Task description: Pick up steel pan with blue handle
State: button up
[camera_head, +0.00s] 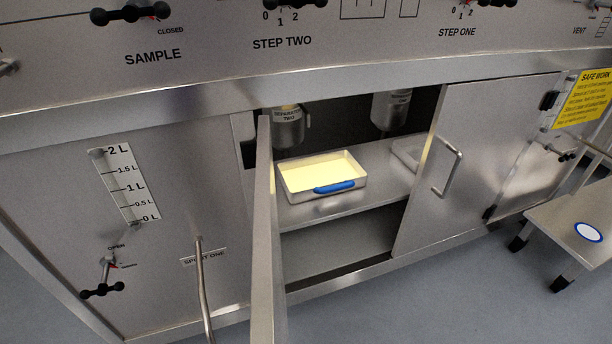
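The steel pan (291,189) with a blue handle (334,187) sits on the shelf inside the open cabinet. It is a shallow rectangular pan, and its inside looks pale yellow. The blue handle is on its front side and faces out of the cabinet. My gripper is not in view.
An open cabinet door (263,240) juts out left of the pan. Another door with a bar handle (446,166) stands right of the opening. Two vessels (288,130) hang above the shelf (345,204). A second pan-like object (406,152) is partly hidden. A low table (575,225) stands at right.

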aim_at(312, 178)
jog(key=u, duration=0.2)
jog(key=i+l+u, duration=0.7)
jog(key=l, duration=0.25)
jog(key=l+u, duration=0.25)
jog(key=l, duration=0.15)
